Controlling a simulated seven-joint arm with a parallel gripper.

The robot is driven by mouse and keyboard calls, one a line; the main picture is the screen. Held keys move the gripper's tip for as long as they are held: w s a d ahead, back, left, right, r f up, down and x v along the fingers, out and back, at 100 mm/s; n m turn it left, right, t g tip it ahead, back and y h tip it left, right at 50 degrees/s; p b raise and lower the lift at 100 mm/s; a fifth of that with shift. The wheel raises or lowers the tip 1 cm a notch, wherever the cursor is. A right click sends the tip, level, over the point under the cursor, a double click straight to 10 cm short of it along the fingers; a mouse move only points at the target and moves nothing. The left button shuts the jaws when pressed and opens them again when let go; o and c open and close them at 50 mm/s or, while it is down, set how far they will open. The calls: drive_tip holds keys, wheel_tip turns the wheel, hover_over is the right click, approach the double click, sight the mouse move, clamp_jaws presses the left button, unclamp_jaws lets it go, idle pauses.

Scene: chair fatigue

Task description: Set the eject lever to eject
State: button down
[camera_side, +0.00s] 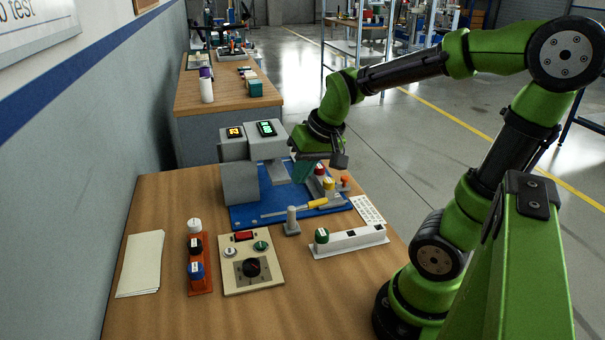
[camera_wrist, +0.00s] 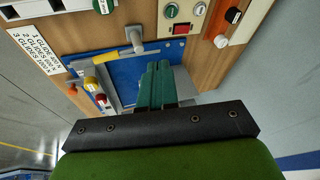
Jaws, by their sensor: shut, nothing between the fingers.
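No label reading eject can be made out, so I cannot tell for certain which part is the eject lever. A long thin lever with a yellow grip (camera_side: 318,203) lies low across the front of the blue base plate (camera_side: 248,215); the yellow grip (camera_wrist: 106,55) also shows in the wrist view. A grey upright post (camera_side: 291,220) stands just in front of the plate, and this post (camera_wrist: 137,46) shows in the wrist view. My gripper (camera_side: 303,176) is above the plate, behind the lever and apart from it. Its teal fingers (camera_wrist: 158,68) are shut and empty.
A grey machine (camera_side: 240,180) with two displays stands left of my gripper. Red and yellow knobs (camera_side: 328,184) are at the plate's right. In front are a white bar with a green knob (camera_side: 322,236), a control panel (camera_side: 252,288) and an orange strip (camera_side: 200,240) with several knobs.

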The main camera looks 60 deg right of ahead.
drive_tip(key=m+g+h, duration=0.1)
drive_tip(key=g+h, duration=0.1)
hover_over(310, 205)
wheel_tip(310, 205, down, 3)
drive_tip(key=d, duration=0.3)
drive_tip(key=shift+w+d+h, duration=0.3)
drive_tip(key=shift+d, duration=0.1)
drive_tip(key=x, duration=0.9)
drive_tip(key=shift+w+f, duration=0.15)
drive_tip(key=shift+f, duration=0.1)
drive_tip(key=shift+s+a+f, duration=0.2)
drive_tip(key=shift+s+a, duration=0.2)
drive_tip(key=shift+s, duration=0.1)
drive_tip(key=shift+s+a+f, duration=0.25)
drive_tip(key=shift+s+a, duration=0.15)
drive_tip(key=shift+s, duration=0.1)
drive_tip(key=shift+s+a+f, duration=0.1)
drive_tip(key=shift+s+a, duration=0.2)
drive_tip(key=shift+s, duration=0.15)
